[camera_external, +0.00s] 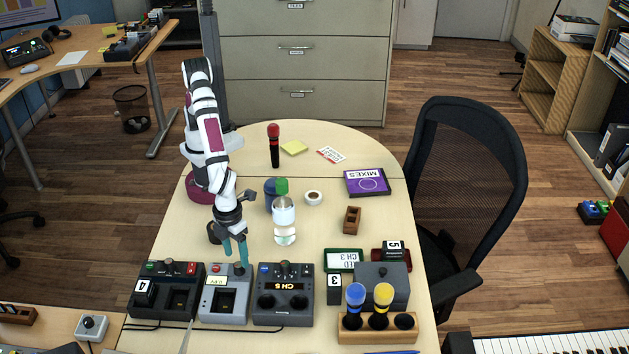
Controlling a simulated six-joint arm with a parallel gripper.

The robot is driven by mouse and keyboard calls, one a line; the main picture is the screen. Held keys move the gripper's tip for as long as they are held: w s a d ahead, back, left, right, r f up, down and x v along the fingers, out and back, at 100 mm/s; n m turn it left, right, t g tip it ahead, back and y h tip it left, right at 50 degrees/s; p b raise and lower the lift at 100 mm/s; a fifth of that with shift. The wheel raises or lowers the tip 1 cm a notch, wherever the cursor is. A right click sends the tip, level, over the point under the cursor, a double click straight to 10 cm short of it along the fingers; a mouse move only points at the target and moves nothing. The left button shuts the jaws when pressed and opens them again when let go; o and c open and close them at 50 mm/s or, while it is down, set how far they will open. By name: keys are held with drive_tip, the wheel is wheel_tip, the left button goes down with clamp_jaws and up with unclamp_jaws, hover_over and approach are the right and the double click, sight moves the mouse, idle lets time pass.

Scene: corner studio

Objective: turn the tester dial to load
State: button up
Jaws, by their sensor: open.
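A light grey device with a yellow label (224,293) stands at the front left of the table, between two darker devices. I take it for the tester; its label is too small to read surely. My gripper (236,256) comes down from above with its teal fingers over the back right of this device. The fingers are open. A small dark knob, probably the dial, shows at the fingertips (239,270). I cannot tell whether the fingers touch it or which way it points.
A wooden rack (347,332) holds blue and yellow microphones. The table's middle has free room.

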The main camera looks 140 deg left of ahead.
sight(237, 264)
wheel_tip(237, 264, up, 13)
drive_tip(key=shift+s+f, duration=0.15)
